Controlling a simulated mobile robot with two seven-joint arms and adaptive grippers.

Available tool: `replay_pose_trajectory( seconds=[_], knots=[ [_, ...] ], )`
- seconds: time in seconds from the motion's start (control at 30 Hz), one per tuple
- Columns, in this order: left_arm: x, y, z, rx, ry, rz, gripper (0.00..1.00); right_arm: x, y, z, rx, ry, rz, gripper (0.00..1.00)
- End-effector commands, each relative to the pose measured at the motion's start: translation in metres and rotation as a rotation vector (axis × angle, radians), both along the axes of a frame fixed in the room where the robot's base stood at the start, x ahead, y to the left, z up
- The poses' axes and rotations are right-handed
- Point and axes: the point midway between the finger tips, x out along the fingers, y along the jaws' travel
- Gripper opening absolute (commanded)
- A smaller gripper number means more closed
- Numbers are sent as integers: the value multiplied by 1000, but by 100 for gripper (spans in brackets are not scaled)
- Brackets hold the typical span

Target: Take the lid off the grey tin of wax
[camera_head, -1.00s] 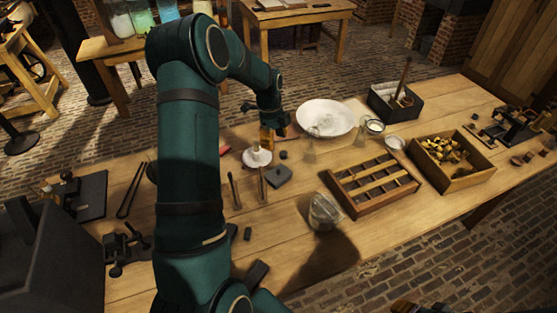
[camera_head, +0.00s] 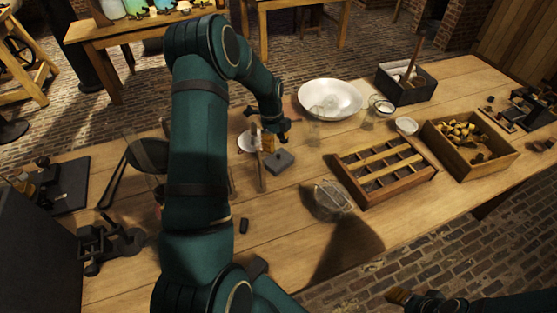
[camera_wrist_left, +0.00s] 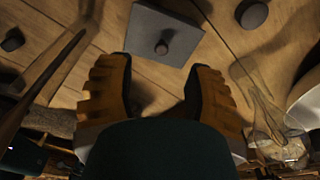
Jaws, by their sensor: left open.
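The grey tin (camera_head: 279,162) looks like a flat square block with a small dark knob on top, and it stands on the table near the middle. In the left wrist view its top (camera_wrist_left: 152,30) and knob lie just beyond and between the fingertips. My left gripper (camera_head: 277,139) is open and empty, close to the tin on its far side in the head view. Its two yellow-brown fingers (camera_wrist_left: 158,75) are spread wide in the left wrist view. I see no contact with the tin. My right gripper (camera_head: 399,296) shows partly at the bottom edge; its opening is unclear.
A white bowl (camera_head: 330,98), a glass (camera_head: 316,127) and a jar (camera_head: 379,112) stand behind and right. A wooden divided tray (camera_head: 384,170) lies right, with a clear container (camera_head: 331,199) in front. A crate of yellow pieces (camera_head: 469,147) stands farther right. Thin upright sticks (camera_head: 261,174) stand close left of the tin.

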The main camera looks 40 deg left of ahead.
Motion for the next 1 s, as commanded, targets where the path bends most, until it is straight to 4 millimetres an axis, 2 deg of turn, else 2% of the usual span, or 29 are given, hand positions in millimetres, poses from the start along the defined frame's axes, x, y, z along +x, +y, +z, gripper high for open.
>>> replay_pose_trajectory(
  seconds=[0.1, 0.33, 0.63, 0.9, 0.97, 1.0],
  knots=[
    [0, -2, -11, 0, 0, -1, 52, 0, 0, -1, 0, 1, 0, 47],
    [1, -4, -24, 0, 2, -1, 52, -1, 0, -2, 0, 2, 2, 47],
    [2, -9, -63, 0, 2, 0, 52, -2, 0, -5, 1, 3, 2, 47],
    [3, -9, -65, 1, 0, 0, 52, -2, 0, -5, 1, 4, 4, 47],
    [3, -9, -65, 0, 0, 0, 30, -2, 0, -5, 1, 4, 3, 47],
    [3, -9, -65, 0, 0, 0, 16, -2, 0, -5, 1, 4, 4, 47]
  ],
)
